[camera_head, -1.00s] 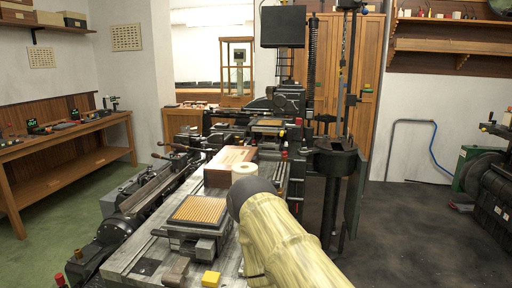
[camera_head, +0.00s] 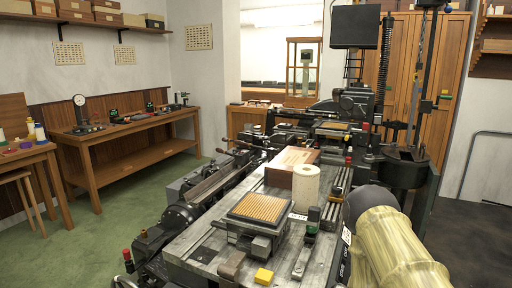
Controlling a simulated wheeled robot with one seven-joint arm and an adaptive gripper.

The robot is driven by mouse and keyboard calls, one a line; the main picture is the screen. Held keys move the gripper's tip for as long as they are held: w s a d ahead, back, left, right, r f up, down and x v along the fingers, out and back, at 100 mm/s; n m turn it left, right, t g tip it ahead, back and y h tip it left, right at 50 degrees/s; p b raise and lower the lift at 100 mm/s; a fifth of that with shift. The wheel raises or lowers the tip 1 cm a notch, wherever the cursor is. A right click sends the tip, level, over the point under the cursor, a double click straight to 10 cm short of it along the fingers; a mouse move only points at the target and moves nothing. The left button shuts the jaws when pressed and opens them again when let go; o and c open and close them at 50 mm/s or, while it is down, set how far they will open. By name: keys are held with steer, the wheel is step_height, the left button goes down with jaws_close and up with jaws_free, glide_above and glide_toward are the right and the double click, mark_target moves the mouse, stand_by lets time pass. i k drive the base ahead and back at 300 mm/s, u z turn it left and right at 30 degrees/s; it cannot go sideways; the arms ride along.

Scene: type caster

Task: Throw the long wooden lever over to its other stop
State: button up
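The type caster (camera_head: 205,245) is a long dark machine with a grey metal bed, running from the lower middle of the head view toward the back. Several dark handles (camera_head: 232,152) stick out on its left side around the middle. I cannot tell whether one of them is the long wooden lever, and no lever stands out clearly as wooden. A yellowish, sleeve-like part of my arm with a dark rounded end fills the lower right and hides part of the machine's right side. My gripper is not in view.
A workbench (camera_head: 130,140) stands along the left wall. Green floor (camera_head: 125,232) lies open between bench and machine.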

mark_target(271, 150)
steer(key=u, duration=0.55)
steer(key=k, duration=1.3)
steer(key=u, duration=0.85)
steer(key=i, duration=4.65)
steer(key=z, duration=0.15)
steer(key=i, duration=1.75)
steer(key=z, duration=1)
steer(key=i, duration=0.95)
steer(key=z, duration=1.95)
steer(key=i, duration=0.95)
steer(key=z, duration=0.6)
